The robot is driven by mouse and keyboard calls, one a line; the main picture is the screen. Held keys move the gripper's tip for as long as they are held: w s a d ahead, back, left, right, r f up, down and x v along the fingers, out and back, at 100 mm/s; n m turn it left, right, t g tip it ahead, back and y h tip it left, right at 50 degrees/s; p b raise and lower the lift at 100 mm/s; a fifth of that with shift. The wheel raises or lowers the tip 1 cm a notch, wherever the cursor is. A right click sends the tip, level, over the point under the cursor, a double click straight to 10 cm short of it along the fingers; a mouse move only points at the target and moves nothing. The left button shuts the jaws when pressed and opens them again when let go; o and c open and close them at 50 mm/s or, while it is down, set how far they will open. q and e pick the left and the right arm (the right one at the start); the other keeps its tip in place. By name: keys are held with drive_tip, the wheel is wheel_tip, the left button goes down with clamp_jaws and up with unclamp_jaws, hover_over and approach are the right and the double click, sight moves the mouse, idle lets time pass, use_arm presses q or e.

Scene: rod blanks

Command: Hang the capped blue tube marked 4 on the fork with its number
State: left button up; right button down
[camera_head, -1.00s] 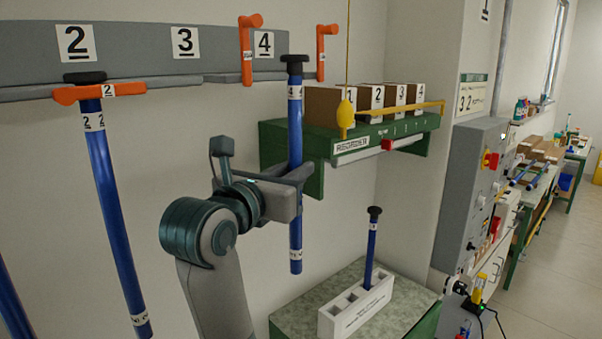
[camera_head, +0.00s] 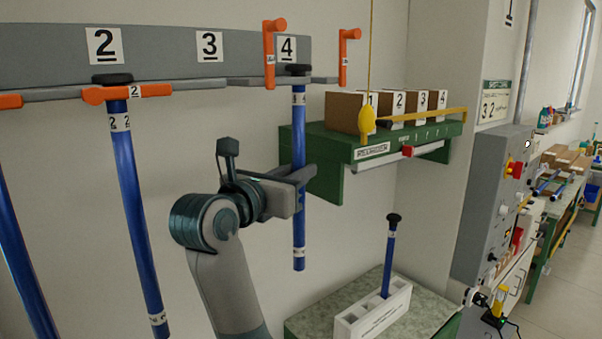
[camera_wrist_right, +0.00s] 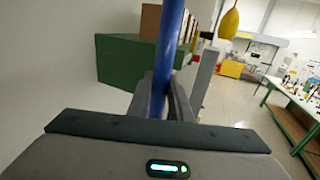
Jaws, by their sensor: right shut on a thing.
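The capped blue tube marked 4 (camera_head: 299,130) hangs upright in my right gripper (camera_head: 303,176), which is shut around its middle. Its black cap (camera_head: 298,69) is at the height of the grey fork (camera_head: 258,82) under the number 4 sign (camera_head: 288,48). The tube's neck shows between the fork's two raised orange latches (camera_head: 274,50). I cannot tell whether the cap rests on the prongs. In the right wrist view the blue tube (camera_wrist_right: 170,50) stands between the fingers (camera_wrist_right: 162,100). My left gripper is not in view.
Another capped blue tube (camera_head: 126,170) hangs at fork 2, with its orange latch (camera_head: 110,93) across. A green shelf (camera_head: 330,155) with numbered boxes is right of my gripper. Below, a white rack (camera_head: 375,318) holds a short capped tube (camera_head: 389,260).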

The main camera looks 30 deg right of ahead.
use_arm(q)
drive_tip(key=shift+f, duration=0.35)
use_arm(e)
drive_tip(key=shift+f, duration=0.25)
drive_tip(key=c, duration=1.5)
unclamp_jaws()
drive_tip(key=shift+c, duration=0.2)
drive_tip(key=shift+a, duration=0.1)
